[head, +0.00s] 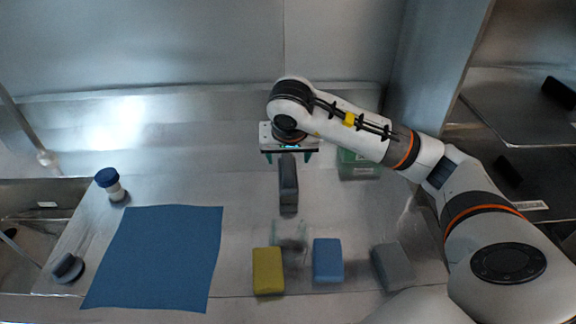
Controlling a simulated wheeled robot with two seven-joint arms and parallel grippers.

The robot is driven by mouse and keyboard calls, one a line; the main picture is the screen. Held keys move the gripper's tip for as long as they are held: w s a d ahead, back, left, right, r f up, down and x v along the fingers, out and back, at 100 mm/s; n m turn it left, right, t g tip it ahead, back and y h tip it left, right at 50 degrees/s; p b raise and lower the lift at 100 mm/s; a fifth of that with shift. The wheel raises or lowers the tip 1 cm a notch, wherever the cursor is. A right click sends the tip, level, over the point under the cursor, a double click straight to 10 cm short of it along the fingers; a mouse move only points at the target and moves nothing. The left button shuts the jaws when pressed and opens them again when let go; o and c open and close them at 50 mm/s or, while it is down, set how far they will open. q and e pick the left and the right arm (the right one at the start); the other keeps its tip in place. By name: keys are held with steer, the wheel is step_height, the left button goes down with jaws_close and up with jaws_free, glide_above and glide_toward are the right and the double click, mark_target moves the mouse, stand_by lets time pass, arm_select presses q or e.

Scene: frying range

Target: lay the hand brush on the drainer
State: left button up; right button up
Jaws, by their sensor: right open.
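A long dark grey block-like thing (288,183), which looks like the hand brush, lies on the metal counter in the middle, pointing front to back. My right gripper (289,157) is at its far end, pointing down. Its fingers are open and apart, one to each side of the brush; I cannot tell how high above the counter they are. A flat blue mat (160,258) lies at the left front, bare on top; no other thing looks clearly like the drainer, and I cannot tell if this is it. My left gripper is out of view.
A yellow sponge (268,271), a blue sponge (328,260) and a grey block (392,266) stand along the front. A clear thing (289,232) is behind them. A green box (358,165) is beside my right arm.

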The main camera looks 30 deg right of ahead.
steer(key=shift+v, duration=1.4)
